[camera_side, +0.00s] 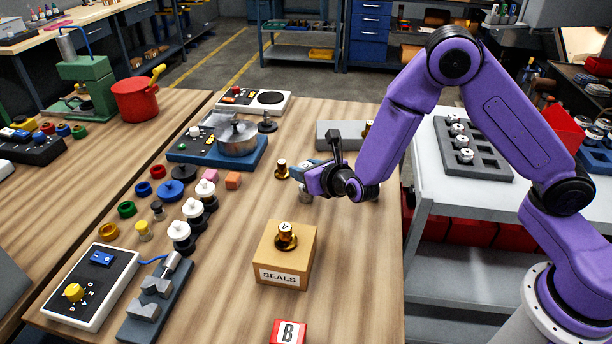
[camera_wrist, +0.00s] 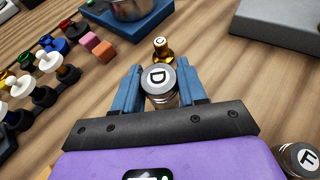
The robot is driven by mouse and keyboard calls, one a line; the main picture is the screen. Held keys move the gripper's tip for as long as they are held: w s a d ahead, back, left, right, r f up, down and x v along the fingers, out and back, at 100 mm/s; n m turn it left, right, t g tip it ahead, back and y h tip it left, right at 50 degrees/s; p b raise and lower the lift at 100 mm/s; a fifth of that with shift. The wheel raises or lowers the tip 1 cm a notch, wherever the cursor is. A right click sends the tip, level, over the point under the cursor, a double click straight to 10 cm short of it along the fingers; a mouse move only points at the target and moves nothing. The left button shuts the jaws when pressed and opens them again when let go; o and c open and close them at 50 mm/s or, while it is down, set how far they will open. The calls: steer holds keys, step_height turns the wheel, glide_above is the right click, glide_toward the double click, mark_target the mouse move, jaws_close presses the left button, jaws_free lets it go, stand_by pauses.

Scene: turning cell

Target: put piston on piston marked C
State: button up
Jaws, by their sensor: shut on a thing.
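My gripper (camera_side: 302,178) is shut on a silver cylindrical piston marked D (camera_wrist: 158,82), with one blue finger on each side of it in the wrist view (camera_wrist: 158,68). In the side view the silver piston's lower part (camera_side: 305,195) shows below the fingers; I cannot tell whether it touches the table. The small brass piston marked C (camera_wrist: 162,47) stands upright just beyond the held piston in the wrist view. In the side view the brass piston (camera_side: 282,169) stands on the table just left of my fingers, with nothing seen on top of it.
A silver piece marked F (camera_wrist: 298,160) is at the wrist view's lower right. A brass piece marked A (camera_side: 286,236) stands on the SEALS box (camera_side: 270,275). A grey block (camera_side: 335,135) lies behind my gripper. Orange and pink blocks (camera_side: 233,181) and several spools are left.

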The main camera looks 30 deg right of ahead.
steer(key=shift+f, duration=0.95)
steer(key=shift+f, duration=0.15)
steer(key=o, duration=1.1)
